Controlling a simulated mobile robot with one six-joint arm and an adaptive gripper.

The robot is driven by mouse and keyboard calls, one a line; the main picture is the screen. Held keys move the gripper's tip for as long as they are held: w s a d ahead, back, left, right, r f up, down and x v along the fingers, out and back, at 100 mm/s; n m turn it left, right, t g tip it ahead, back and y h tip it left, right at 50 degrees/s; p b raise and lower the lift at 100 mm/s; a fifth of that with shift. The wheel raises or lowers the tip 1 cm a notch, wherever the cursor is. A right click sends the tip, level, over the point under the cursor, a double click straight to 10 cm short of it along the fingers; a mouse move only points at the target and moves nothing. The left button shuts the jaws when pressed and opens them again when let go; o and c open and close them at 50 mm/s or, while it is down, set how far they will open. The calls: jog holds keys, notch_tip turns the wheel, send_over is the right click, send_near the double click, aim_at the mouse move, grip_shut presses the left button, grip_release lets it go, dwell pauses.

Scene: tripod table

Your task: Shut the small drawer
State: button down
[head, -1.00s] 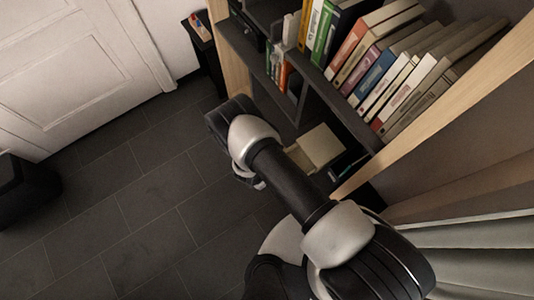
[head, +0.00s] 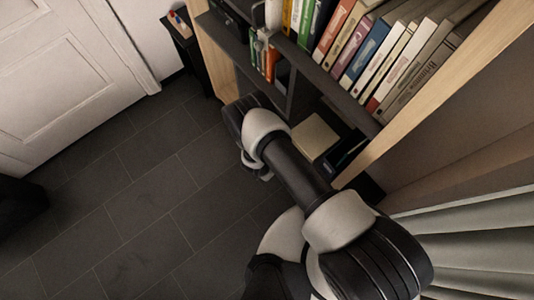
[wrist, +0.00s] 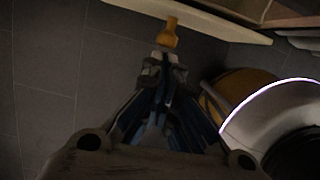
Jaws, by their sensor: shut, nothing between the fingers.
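In the wrist view a pale, narrow front edge (wrist: 215,22) runs across the top, with an orange-yellow knob (wrist: 168,34) sticking out from it. This looks like the small drawer's front, but how far it stands out I cannot tell. My gripper (wrist: 164,66) is shut and empty, its fingertips just below the knob in the picture. Whether they touch it I cannot tell. In the head view my own arm covers much of the lower shelf area, and I cannot make out the drawer there.
A wood-sided bookcase (head: 444,95) holds several books (head: 372,55) on its upper shelf. A box-like beige thing (head: 314,138) lies lower down. A small dark stand (head: 190,50) is beside a white door (head: 60,80). Dark floor tiles (head: 120,205) are open to the left.

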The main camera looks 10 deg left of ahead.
jog(key=shift+w, duration=0.1)
jog(key=w+d, duration=0.3)
jog(key=w, duration=0.1)
jog(key=w+d+b, duration=0.1)
jog(key=w+d, duration=0.3)
jog(key=shift+f, duration=0.15)
jog(key=shift+w+d, duration=0.3)
jog(key=shift+w, duration=0.15)
